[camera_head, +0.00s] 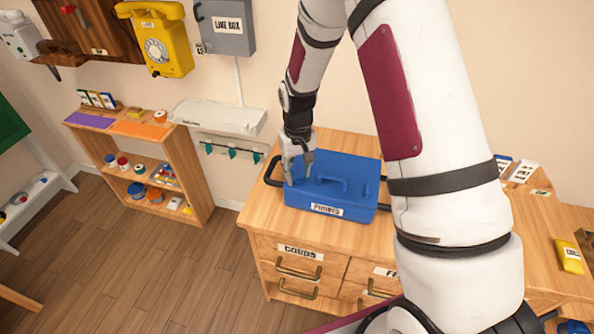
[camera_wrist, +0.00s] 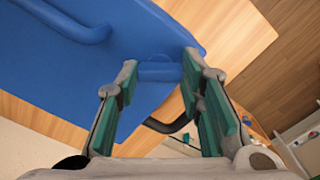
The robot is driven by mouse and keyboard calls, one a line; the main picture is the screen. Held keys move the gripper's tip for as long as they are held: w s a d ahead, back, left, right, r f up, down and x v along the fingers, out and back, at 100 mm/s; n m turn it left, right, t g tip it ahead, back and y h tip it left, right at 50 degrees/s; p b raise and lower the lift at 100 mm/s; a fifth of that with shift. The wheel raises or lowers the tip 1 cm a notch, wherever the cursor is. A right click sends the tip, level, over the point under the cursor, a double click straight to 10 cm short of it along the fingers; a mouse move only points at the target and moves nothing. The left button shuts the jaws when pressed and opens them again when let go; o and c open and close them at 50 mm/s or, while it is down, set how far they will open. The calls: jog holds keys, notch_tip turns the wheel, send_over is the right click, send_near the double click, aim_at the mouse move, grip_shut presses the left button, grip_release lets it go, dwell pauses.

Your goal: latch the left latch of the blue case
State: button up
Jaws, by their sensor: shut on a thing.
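The blue case (camera_head: 345,195), labelled "PHONES", lies with its lid down on the wooden cabinet top. It also fills the upper left of the wrist view (camera_wrist: 75,60). My gripper (camera_head: 298,175) points down at the left end of the case and covers the left latch in the head view. In the wrist view the left latch (camera_wrist: 160,72), a small blue piece at the case's edge, sits between the fingertips of my gripper (camera_wrist: 162,70). The fingers are shut on it, one at each end. I cannot tell whether the latch is fastened.
A black side handle (camera_head: 271,171) sticks out at the case's left end. A blue lid handle (camera_head: 330,182) stands close to my gripper. The cabinet top (camera_head: 262,212) is bare in front of the case. A shelf (camera_head: 160,170) stands to the left.

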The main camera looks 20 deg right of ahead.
aim_at(298, 174)
jog(key=m, duration=0.3)
jog(key=shift+m, duration=0.4)
jog(key=shift+m+b, duration=0.35)
jog(key=shift+m, duration=1.35)
jog(key=o, duration=1.2)
jog(key=shift+c, duration=0.2)
jog(key=shift+r, duration=0.1)
notch_tip(298, 174, up, 12)
